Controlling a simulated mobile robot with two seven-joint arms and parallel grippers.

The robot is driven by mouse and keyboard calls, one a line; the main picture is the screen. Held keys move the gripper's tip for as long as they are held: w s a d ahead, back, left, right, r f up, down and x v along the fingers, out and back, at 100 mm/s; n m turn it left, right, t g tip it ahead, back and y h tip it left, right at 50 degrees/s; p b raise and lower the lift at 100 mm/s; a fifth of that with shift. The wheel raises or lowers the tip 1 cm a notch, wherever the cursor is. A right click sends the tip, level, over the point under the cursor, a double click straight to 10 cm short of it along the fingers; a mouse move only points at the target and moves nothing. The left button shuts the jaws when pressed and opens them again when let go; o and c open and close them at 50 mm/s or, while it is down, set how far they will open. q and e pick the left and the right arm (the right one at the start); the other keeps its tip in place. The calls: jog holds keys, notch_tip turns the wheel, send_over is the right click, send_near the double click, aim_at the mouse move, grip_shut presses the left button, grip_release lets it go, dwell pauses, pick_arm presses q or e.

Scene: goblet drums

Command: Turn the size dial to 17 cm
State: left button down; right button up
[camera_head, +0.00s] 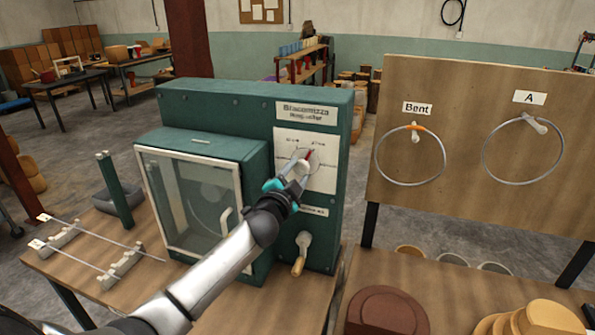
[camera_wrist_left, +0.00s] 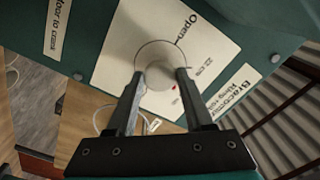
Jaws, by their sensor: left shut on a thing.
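The size dial (camera_head: 302,166) is a pale round knob on a white scale plate (camera_head: 322,181) on the front of a green machine (camera_head: 345,115). A red pointer mark shows by the knob; the scale figures are too small to read surely. My left gripper (camera_head: 296,176) is at the dial and shut on it. In the left wrist view the dial (camera_wrist_left: 160,76) sits between the two fingers of the gripper (camera_wrist_left: 158,84), with a red mark by the right finger. My right gripper is in neither view.
A glass-fronted door (camera_head: 190,200) with a pale handle is on the machine's left. A crank (camera_head: 301,254) hangs below the dial. A board (camera_head: 470,110) with two hung rings stands to the right. Rods on blocks (camera_head: 120,268) lie at the left of the bench.

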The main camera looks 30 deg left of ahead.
pick_arm(q)
jog(key=shift+m, duration=0.7)
jog(key=shift+c, duration=1.4)
grip_release()
jog(key=v, duration=1.5)
jog(key=shift+s+b, duration=0.2)
jog(key=shift+b, duration=0.15)
jog(key=shift+f, duration=0.1)
